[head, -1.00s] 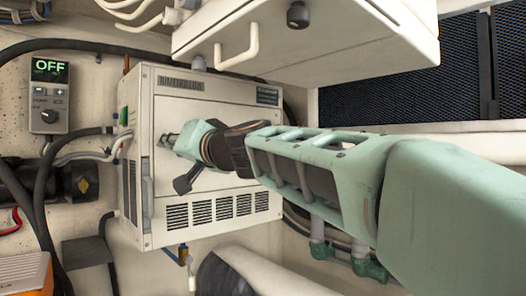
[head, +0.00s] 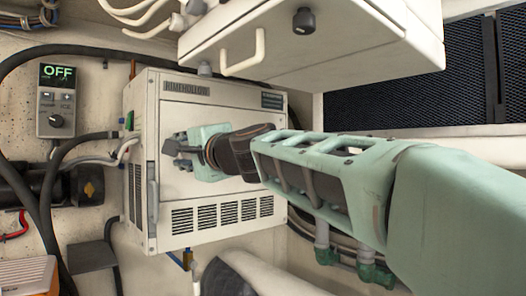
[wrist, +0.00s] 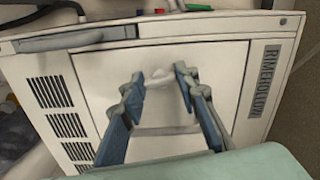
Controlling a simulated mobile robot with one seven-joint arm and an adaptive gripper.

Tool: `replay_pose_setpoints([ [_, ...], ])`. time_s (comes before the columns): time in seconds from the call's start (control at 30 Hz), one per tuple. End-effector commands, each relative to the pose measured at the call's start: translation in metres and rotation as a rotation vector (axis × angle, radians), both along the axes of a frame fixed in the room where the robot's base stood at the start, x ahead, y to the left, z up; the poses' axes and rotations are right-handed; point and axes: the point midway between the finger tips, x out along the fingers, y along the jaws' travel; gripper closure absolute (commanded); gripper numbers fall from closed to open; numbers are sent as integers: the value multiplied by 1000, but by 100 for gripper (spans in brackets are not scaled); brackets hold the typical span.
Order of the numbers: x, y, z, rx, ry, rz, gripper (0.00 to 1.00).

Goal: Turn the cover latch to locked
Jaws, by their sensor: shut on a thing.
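The white cover latch (wrist: 158,79) shows between my fingertips on the front cover (wrist: 165,60) of a cream RIMEHOLLOW unit. It is a small pale piece, partly hidden by the fingers, and I cannot tell its exact angle. My gripper (wrist: 158,76) is shut on the latch, with one blue-grey finger on each side. In the head view my gripper (head: 172,147) reaches the upper left of the cover, and its own body hides the latch there.
A controller (head: 57,100) reading OFF hangs on the left wall. A white box with a handle (head: 243,58) overhangs the unit. Dark hoses (head: 45,190) run down the left side. Vent slots (head: 195,217) line the unit's lower front.

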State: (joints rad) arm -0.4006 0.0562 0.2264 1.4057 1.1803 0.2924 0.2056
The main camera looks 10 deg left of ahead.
Motion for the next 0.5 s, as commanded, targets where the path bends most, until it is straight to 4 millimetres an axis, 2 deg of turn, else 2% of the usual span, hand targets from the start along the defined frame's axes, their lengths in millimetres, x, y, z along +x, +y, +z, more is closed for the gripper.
replay_pose_setpoints([
  [0.5, 0, 0, 2, 123, 151, -1, 96],
])
